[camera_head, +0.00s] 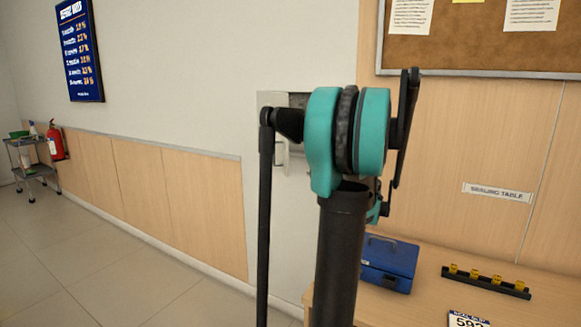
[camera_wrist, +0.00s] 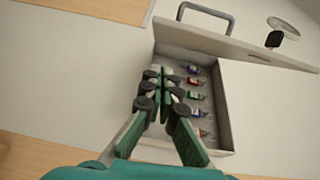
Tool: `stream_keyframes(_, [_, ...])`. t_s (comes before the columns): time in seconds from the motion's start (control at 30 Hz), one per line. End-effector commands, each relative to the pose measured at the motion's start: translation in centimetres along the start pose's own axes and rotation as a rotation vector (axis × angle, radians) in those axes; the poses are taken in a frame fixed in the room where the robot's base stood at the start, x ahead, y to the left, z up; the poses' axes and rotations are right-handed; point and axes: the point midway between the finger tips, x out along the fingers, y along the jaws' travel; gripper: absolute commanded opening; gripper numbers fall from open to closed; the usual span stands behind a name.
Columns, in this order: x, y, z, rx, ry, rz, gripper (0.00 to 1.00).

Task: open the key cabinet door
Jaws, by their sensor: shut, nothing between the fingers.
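The key cabinet (camera_wrist: 238,108) is a pale box on the wall in the wrist view. Its door (camera_wrist: 240,50) stands swung out from the box, seen nearly edge-on along the top of the picture, with a grey bar handle (camera_wrist: 206,12). Several keys with coloured tags (camera_wrist: 196,96) hang inside. My gripper (camera_wrist: 164,74) is shut and empty in front of the opening, covering part of the interior. I cannot tell whether its tips reach inside. In the head view the cabinet (camera_head: 297,100) is mostly hidden behind my arm, and my gripper's fingers cannot be made out.
In the head view, a wooden table (camera_head: 431,300) at lower right holds a blue box (camera_head: 389,262) and a black rack (camera_head: 486,283). A cork board (camera_head: 470,50) hangs above.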

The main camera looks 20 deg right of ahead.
Motion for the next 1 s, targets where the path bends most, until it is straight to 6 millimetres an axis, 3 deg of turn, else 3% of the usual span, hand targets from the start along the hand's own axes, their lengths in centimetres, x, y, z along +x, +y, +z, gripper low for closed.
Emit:
stream_keyframes(0.1, [-0.2,-0.8,-1.6,0.021,0.023,-0.033,0.00])
stream_keyframes(0.27, [1.3,-0.9,-1.7,0.023,0.022,-0.036,0.00])
stream_keyframes(0.67, [9.0,-1.2,-1.8,0.022,0.021,-0.035,0.00])
stream_keyframes(0.73, [10.0,-1.2,-1.4,0.022,0.019,-0.035,0.00])
stream_keyframes(1.0, [10.6,-1.3,1.7,0.021,0.021,-0.034,0.00])
